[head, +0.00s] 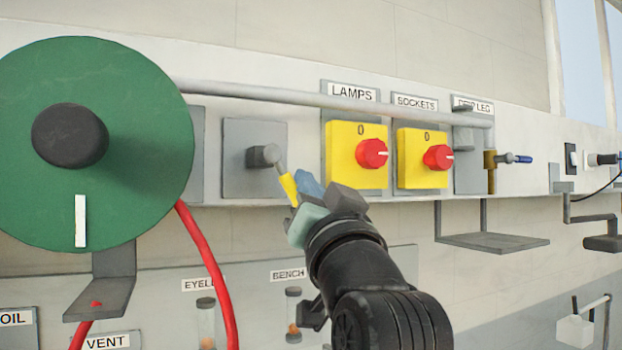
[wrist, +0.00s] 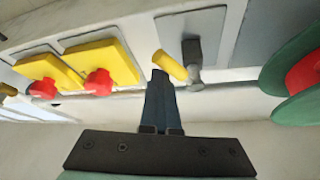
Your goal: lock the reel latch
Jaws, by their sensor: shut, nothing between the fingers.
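The latch beside the reel is a grey pivot knob (head: 262,156) on a grey plate (head: 240,180), with a short lever ending in a yellow grip (head: 289,188). In the head view the lever slants down and to the right. My gripper (head: 308,186) is shut and empty, with its blue fingers just right of the yellow grip. In the wrist view the fingertips (wrist: 160,76) are right at the yellow grip (wrist: 170,66); I cannot tell whether they touch. The green reel (head: 140,130) with its black hub is at the left, and its edge also shows in the wrist view (wrist: 290,70).
Two yellow switch boxes with red knobs, LAMPS (head: 345,170) and SOCKETS (head: 415,172), sit close right of my gripper. A grey pipe (head: 320,100) runs above. A red hose (head: 207,260) hangs below the reel. A small shelf (head: 492,242) juts out at right.

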